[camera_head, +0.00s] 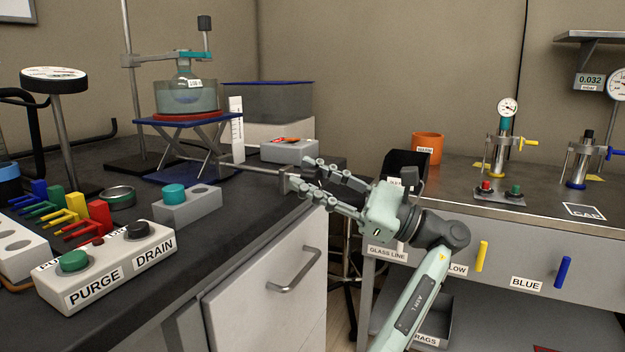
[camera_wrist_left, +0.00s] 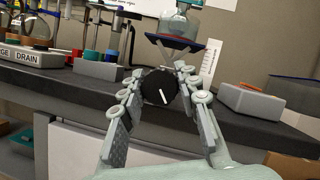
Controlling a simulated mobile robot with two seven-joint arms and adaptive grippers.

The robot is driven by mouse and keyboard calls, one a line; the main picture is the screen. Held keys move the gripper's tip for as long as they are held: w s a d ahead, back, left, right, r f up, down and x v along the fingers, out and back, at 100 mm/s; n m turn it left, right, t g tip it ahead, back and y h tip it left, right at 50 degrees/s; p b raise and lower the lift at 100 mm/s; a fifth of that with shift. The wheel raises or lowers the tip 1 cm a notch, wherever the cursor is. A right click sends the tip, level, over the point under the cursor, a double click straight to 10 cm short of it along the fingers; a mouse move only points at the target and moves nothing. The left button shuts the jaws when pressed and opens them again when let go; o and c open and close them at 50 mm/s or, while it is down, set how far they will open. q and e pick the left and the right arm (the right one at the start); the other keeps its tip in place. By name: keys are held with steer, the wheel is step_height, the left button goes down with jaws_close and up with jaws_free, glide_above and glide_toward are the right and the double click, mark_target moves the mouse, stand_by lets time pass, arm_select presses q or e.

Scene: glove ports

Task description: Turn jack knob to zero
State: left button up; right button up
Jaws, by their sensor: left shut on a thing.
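The lab jack (camera_head: 190,124) stands on the dark bench, with blue plates and crossed grey legs. A rod runs from it to the jack knob (camera_head: 284,182) past the bench edge. In the left wrist view the knob (camera_wrist_left: 158,88) is a black disc with a white line, tilted from upper left to lower right. My left gripper (camera_head: 302,175) is shut on the knob, one finger on each side. A white upright scale (camera_head: 237,130) stands beside the jack; its marks are too small to read. My right gripper is not in view.
A glass flask in a bath (camera_head: 188,94) sits on the jack. A grey box (camera_head: 290,150) stands behind the knob. The PURGE and DRAIN button box (camera_head: 105,265) and a grey block (camera_head: 188,206) are on the bench. A gap separates the right-hand counter (camera_head: 460,185).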

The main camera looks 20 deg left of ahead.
arm_select(q)
steer(key=o, duration=1.2)
steer(key=shift+c, duration=0.2)
steer(key=s+v, duration=0.1)
steer(key=v, duration=0.6)
steer(key=shift+w+d, duration=0.25)
steer(key=shift+w, duration=0.25)
steer(key=shift+f, duration=0.1)
